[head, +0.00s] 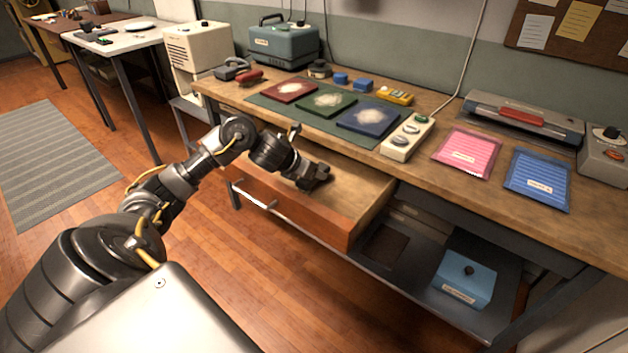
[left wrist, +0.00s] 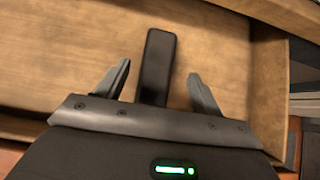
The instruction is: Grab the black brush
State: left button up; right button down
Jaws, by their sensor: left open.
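The black brush (left wrist: 158,62) lies in the open wooden drawer (head: 345,215), seen in the left wrist view as a plain dark bar; its lower end is hidden behind my gripper's body. My left gripper (left wrist: 158,85) is open, with one finger on each side of the brush and a gap visible on both sides. In the head view my left gripper (head: 322,178) reaches down into the drawer, and the brush cannot be made out there. My right gripper is in neither view.
The drawer's front panel (head: 290,208) and the workbench edge border the gripper. On the bench are coloured trays with pale powder (head: 330,101), a white switch strip (head: 407,138), and pink (head: 467,153) and blue packets (head: 538,180). A blue box (head: 463,282) stands on the lower shelf.

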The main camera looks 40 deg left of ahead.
pick_arm(q)
jog(key=x, duration=0.1)
jog(key=b+x, duration=0.1)
jog(key=x, duration=0.2)
jog(key=shift+s+a+f+b, duration=0.1)
jog(key=shift+a+f+b, duration=0.15)
jog(key=shift+f, duration=0.4)
jog(key=shift+w+d+f, duration=0.1)
jog(key=shift+w, duration=0.15)
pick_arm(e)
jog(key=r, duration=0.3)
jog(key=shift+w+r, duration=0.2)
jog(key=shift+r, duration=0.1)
pick_arm(q)
jog(key=shift+c, duration=0.2)
jog(key=c, duration=1.1)
jog(key=shift+o, duration=0.2)
